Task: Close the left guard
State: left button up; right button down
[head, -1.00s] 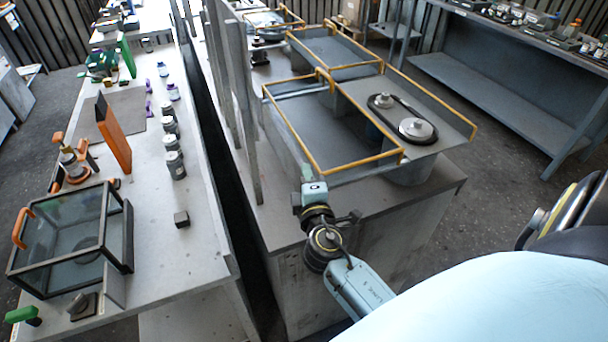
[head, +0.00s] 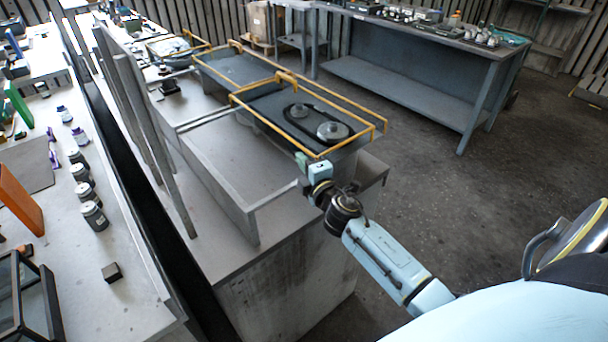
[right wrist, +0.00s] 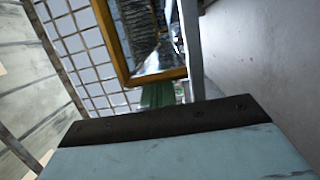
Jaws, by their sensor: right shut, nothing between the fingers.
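The near orange-framed guard (head: 262,130) lies over the belt and its two round pulleys (head: 333,131) on the grey machine housing. Two pale rails (head: 210,118) run from its left side across the housing. My right gripper (head: 301,164) is shut and empty at the guard's front corner; I cannot tell whether it touches the frame. In the right wrist view the guard's orange edge (right wrist: 157,77) is just beyond my green fingertips (right wrist: 158,95). A second orange-framed guard (head: 190,52) is farther back. My left gripper is not in view.
Upright grey panels (head: 150,140) stand along the left of the housing. A workbench with bottles (head: 93,215) and an orange plate (head: 20,200) is at left. A blue-grey bench (head: 420,75) stands behind right. The floor between is clear.

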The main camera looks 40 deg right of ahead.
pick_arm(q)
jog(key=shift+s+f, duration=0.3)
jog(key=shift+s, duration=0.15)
pick_arm(e)
jog(key=d, duration=0.5)
jog(key=shift+w+d, duration=0.25)
jog(key=shift+d, duration=0.15)
jog(key=shift+a, duration=0.45)
jog(key=a, duration=0.3)
jog(key=shift+s, duration=0.15)
jog(key=s, duration=0.2)
pick_arm(q)
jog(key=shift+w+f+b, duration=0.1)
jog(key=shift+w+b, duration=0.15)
jog(key=shift+b, duration=0.1)
pick_arm(e)
send_near(318, 154)
jog(key=shift+w+a+f, duration=0.95)
jog(key=shift+f, duration=0.15)
jog(key=shift+f, duration=0.1)
